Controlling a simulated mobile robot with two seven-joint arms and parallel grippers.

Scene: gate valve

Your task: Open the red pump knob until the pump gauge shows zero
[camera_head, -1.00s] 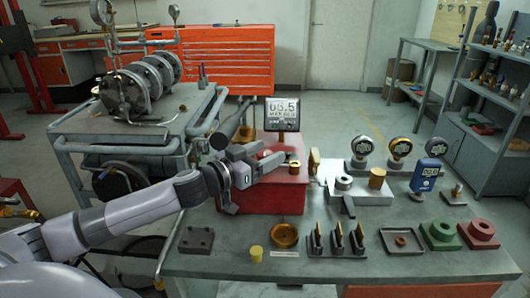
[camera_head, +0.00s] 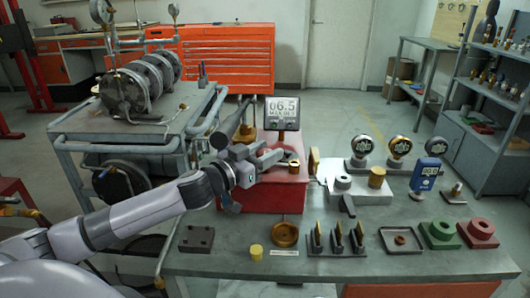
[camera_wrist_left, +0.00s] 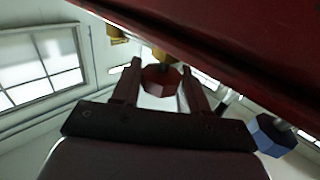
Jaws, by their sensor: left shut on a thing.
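The pump is a red box (camera_head: 272,198) on the grey bench. Its gauge display (camera_head: 282,110) stands behind the box top and reads 06.5, with smaller lettering below. The red pump knob (camera_wrist_left: 160,80) is faceted and shows between the two fingers in the left wrist view. My left gripper (camera_head: 268,158) reaches in from the left over the box top and is shut on the knob. In the head view the gripper mostly hides the knob. My right gripper is in neither view.
A brass fitting (camera_head: 294,163) sits at the box's right top, close to my fingers. A grey metal block (camera_head: 360,188) and several round gauges stand to the right. Several pointed parts, a brass dish (camera_head: 285,234) and a tray (camera_head: 401,241) line the front.

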